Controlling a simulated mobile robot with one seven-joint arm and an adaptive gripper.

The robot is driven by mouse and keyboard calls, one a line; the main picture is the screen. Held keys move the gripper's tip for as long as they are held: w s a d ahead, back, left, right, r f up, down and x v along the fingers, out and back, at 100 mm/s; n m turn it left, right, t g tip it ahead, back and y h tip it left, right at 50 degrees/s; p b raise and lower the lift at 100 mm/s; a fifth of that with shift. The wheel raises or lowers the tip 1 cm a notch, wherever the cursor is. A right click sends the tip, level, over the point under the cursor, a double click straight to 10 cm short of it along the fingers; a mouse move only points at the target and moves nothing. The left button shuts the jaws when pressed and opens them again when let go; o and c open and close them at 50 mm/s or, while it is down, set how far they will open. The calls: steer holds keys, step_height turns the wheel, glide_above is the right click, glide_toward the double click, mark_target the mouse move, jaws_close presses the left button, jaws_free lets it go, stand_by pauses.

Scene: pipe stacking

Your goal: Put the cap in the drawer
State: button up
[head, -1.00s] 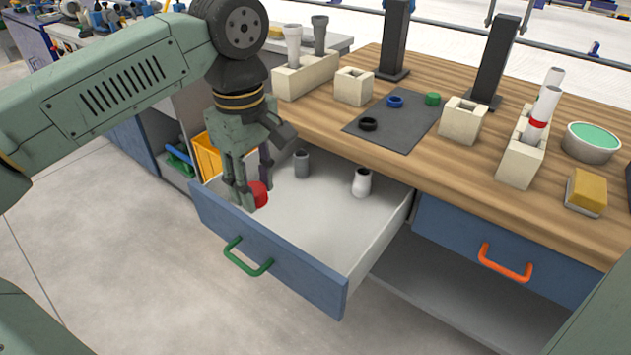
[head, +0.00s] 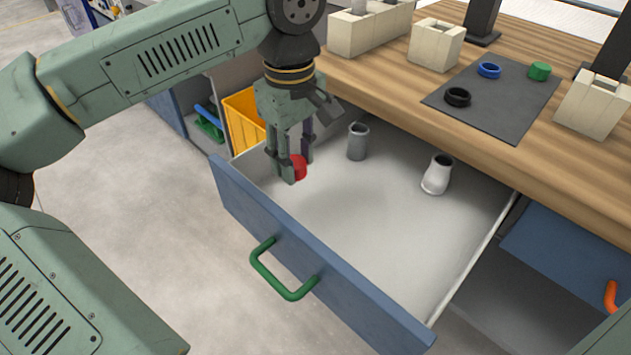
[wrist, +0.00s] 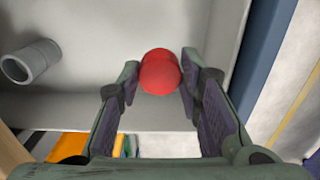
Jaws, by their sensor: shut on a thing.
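The red cap (head: 299,168) is between the fingers of my gripper (head: 297,166), which is shut on it. In the wrist view the red cap (wrist: 160,72) sits at the fingertips, over the pale drawer floor. The drawer (head: 330,285) is pulled open, with a blue front and a green handle. My gripper reaches down inside it, near its left end and front wall. I cannot tell whether the cap touches the floor.
A grey pipe piece (head: 357,142) and a white fitting (head: 437,175) stand in the drawer towards the back. A yellow bin (head: 243,120) is left of it. The worktop above has a dark mat (head: 500,104) with several rings.

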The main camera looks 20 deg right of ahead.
mark_target(297, 204)
step_height(297, 204, down, 8)
steer(key=shift+r+b, duration=0.25)
steer(key=shift+b, duration=0.05)
steer(key=shift+f, duration=0.2)
steer(key=o, duration=0.8)
steer(key=shift+r, duration=0.1)
step_height(297, 204, up, 12)
steer(key=shift+r+p, duration=0.1)
steer(key=shift+p, duration=0.5)
